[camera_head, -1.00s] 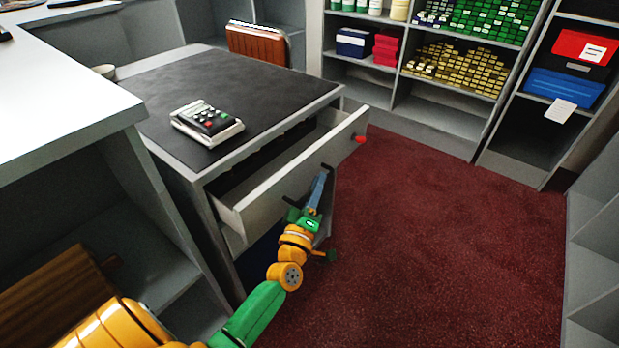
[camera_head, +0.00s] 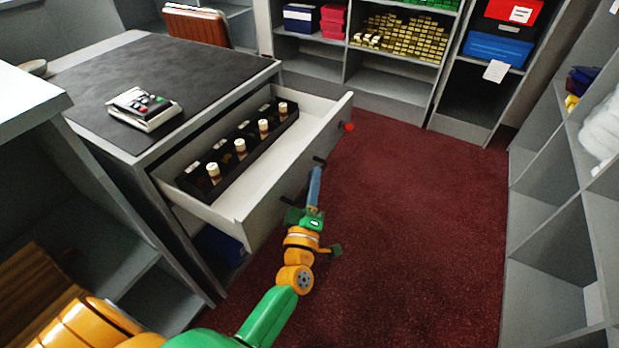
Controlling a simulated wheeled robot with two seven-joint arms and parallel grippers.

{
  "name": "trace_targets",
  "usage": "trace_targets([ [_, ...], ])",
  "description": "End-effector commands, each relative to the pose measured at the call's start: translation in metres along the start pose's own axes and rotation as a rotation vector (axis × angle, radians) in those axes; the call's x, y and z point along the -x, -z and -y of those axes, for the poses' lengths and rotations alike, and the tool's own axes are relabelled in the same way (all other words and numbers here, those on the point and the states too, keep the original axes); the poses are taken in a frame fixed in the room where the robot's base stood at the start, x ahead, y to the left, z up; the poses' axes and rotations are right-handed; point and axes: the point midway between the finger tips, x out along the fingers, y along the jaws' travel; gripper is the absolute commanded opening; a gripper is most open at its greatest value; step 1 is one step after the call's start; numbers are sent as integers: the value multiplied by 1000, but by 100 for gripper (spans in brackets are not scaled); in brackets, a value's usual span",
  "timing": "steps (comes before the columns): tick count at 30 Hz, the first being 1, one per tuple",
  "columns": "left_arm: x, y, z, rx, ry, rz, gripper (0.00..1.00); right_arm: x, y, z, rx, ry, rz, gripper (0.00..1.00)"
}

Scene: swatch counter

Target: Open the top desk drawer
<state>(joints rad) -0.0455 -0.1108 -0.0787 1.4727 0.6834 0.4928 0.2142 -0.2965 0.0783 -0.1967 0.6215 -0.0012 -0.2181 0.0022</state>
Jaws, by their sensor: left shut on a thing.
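The top desk drawer (camera_head: 268,205) is pulled well out of the desk (camera_head: 160,160), and its inside shows. A black tray (camera_head: 250,143) with several white-capped bottles lies along the drawer's inner side. A dark handle (camera_head: 319,160) is on the drawer's outer face, partly hidden by my gripper. My left gripper (camera_head: 314,180), with blue fingers and a green body, is at this face, shut on the handle. The exact finger contact is hard to see. My right gripper is not in view.
A calculator (camera_head: 143,108) lies on the desk's dark top. A red knob (camera_head: 348,127) sticks out near the drawer's far end. Shelves with boxes stand at the back and along the right. The dark red carpet (camera_head: 420,230) is clear.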

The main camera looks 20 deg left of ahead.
Motion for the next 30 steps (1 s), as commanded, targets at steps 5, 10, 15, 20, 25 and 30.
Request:
trace_targets([
  [5, 0, 0, 0, 1, 0, 0, 0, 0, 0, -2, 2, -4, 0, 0],
  [10, 0, 0, 0, 1, 0, 0, 24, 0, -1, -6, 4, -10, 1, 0],
  [15, 0, 0, 0, 0, 0, 0, 44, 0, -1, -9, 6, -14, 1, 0],
  [20, 0, 0, 0, 0, 0, 0, 44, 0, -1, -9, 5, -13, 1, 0],
  [25, 24, 0, 1, 0, 3, 2, 44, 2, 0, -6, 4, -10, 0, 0],
  [30, 59, -1, 1, -1, 2, 3, 44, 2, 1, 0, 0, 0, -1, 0],
])
